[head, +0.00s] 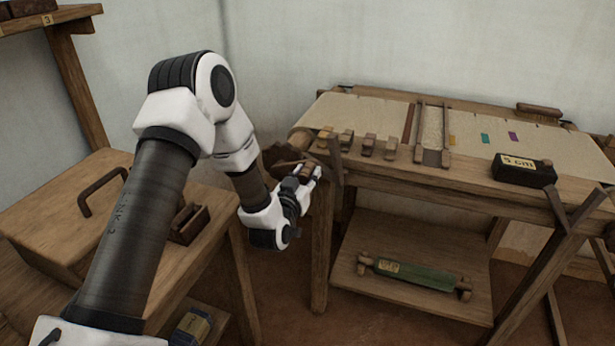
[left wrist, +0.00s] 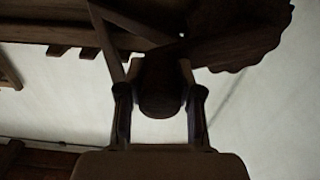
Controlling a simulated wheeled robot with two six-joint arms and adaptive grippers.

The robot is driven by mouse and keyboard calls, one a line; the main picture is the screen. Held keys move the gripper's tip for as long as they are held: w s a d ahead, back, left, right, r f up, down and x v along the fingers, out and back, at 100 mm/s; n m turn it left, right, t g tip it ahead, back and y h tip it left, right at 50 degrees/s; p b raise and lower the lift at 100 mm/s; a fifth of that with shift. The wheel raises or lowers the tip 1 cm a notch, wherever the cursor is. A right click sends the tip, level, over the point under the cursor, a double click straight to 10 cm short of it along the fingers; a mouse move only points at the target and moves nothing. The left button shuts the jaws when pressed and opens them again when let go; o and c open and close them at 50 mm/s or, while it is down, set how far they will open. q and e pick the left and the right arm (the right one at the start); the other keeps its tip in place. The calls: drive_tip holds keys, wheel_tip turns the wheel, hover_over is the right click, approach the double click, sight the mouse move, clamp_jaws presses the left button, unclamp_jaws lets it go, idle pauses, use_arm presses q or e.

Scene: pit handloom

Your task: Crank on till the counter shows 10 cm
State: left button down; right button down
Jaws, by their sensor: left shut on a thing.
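The counter (head: 523,169) is a dark box on the right of the loom's front rail, and its label reads "5 cm". My left gripper (head: 309,175) is at the loom's left end, shut on a brown wooden crank handle (head: 311,170). In the left wrist view the dark rounded handle (left wrist: 161,85) sits between the two fingers (left wrist: 160,105). A dark toothed wheel (left wrist: 245,40) shows just beyond it at upper right. My right gripper is not in view.
The loom (head: 430,178) carries cream cloth with small coloured patches and several wooden pegs. A green roller (head: 415,273) lies on its lower shelf. A wooden chest (head: 75,205) with a dark handle stands at left, near my left arm.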

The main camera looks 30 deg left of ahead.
use_arm(q)
drive_tip(key=r+n, duration=0.1)
drive_tip(key=a+r+n, duration=0.1)
drive_tip(key=shift+s+a+r+n+p, duration=0.15)
drive_tip(key=shift+r+n+p, duration=0.05)
drive_tip(key=shift+n+p, duration=0.2)
drive_tip(key=shift+s+a+r+n, duration=0.15)
drive_tip(key=shift+a+r+n, duration=0.65)
drive_tip(key=shift+n, duration=0.6)
drive_tip(key=c, duration=0.8)
unclamp_jaws()
drive_tip(key=shift+o, duration=0.2)
drive_tip(key=v, duration=1.2)
